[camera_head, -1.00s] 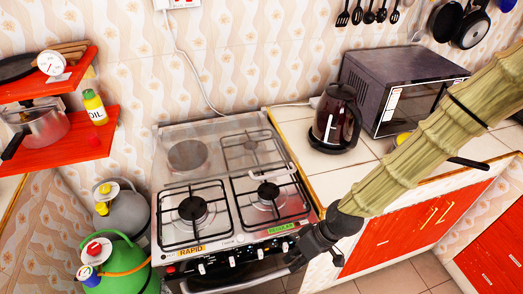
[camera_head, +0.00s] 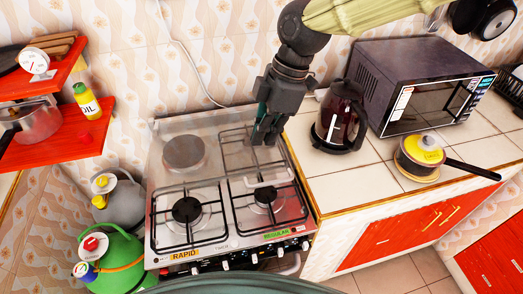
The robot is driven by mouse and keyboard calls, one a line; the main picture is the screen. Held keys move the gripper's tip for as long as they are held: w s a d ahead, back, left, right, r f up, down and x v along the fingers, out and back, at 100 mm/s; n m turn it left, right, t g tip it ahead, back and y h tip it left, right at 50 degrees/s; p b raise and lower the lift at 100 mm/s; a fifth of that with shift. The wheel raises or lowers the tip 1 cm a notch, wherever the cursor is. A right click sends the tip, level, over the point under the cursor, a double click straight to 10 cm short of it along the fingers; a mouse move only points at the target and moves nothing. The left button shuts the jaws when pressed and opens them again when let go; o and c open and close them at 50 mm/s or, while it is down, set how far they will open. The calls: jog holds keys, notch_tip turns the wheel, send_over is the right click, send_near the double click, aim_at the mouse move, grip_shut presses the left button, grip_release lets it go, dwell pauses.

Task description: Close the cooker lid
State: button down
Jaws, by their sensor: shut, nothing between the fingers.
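The gas cooker (camera_head: 212,252) stands in the middle, with two black front burner grates and a round rear hotplate (camera_head: 184,152). Its rear half looks pale, as if seen through a clear glass lid (camera_head: 205,128). A pale handle-like bar (camera_head: 264,180) shows behind the front right burner. The lid's outline and tilt are hard to make out. My gripper (camera_head: 264,143) points down over the rear right of the cooker. It is shut and empty. It hides part of the rear right burner; I cannot tell whether it touches the lid.
A dark red kettle (camera_head: 339,118) stands close right of my gripper, with a microwave (camera_head: 415,85) behind it. A yellow-lidded saucepan (camera_head: 424,155) sits on the counter. Red shelves (camera_head: 60,145) and gas cylinders (camera_head: 112,252) are on the left. Space above the front burners is clear.

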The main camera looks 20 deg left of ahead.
jog(key=p, duration=0.4)
send_over(255, 176)
jog(key=s+d, duration=0.1)
jog(key=s, duration=0.2)
notch_tip(255, 176, down, 11)
jog(key=shift+d+f, duration=0.1)
jog(key=shift+d+x, duration=0.2)
jog(key=shift+x, duration=0.75)
